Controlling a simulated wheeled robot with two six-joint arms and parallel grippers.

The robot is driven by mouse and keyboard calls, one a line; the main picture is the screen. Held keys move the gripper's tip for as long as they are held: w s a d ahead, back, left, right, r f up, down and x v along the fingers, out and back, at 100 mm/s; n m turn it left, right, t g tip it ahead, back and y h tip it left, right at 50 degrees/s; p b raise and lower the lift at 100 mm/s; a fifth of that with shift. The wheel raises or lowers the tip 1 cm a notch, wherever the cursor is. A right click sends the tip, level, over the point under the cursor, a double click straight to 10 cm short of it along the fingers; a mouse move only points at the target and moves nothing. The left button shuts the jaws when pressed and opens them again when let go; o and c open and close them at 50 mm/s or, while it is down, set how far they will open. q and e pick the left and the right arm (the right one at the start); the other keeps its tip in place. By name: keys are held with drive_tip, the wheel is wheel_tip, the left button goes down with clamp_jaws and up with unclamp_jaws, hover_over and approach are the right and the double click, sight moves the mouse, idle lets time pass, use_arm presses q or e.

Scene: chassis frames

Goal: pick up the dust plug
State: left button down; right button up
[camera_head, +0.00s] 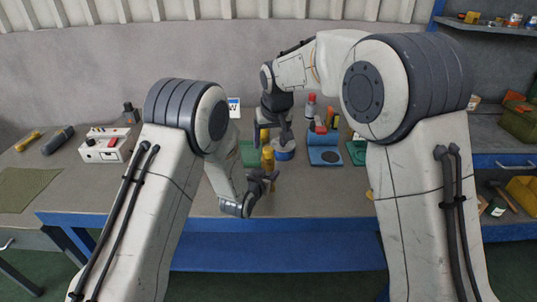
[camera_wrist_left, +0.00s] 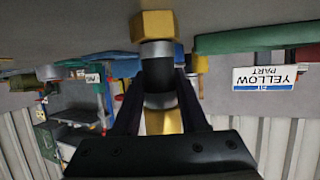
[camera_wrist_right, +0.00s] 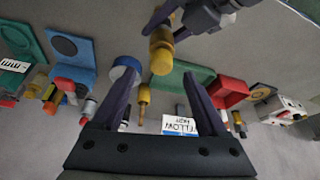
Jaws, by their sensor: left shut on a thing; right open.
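My left gripper (camera_head: 262,180) is shut on a fitting with a brass hex end (camera_wrist_left: 153,25) and a silver collar (camera_wrist_left: 157,50). A yellow part (camera_wrist_left: 165,122) shows at its other end, probably the dust plug. The yellow part also shows in the head view (camera_head: 268,156) and in the right wrist view (camera_wrist_right: 160,50), beside the dark left gripper (camera_wrist_right: 208,14). My right gripper (camera_wrist_right: 165,78) is open and empty. In the head view it (camera_head: 275,132) hangs above and slightly behind the yellow part. Contact between them does not show.
A blue round holder (camera_head: 284,152), a blue stand (camera_head: 324,153) and a red bin (camera_wrist_right: 228,92) are close by. A white box (camera_head: 107,145) stands left. The bench front is clear.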

sight(268, 149)
drive_tip(key=x, duration=0.4)
drive_tip(key=shift+w+a+f, duration=0.1)
drive_tip(key=shift+w+f, duration=0.05)
drive_tip(key=shift+f, duration=0.25)
clamp_jaws()
wheel_tip(268, 149, up, 10)
drive_tip(key=shift+r, duration=0.1)
use_arm(q)
drive_tip(key=shift+c, duration=1.8)
unclamp_jaws()
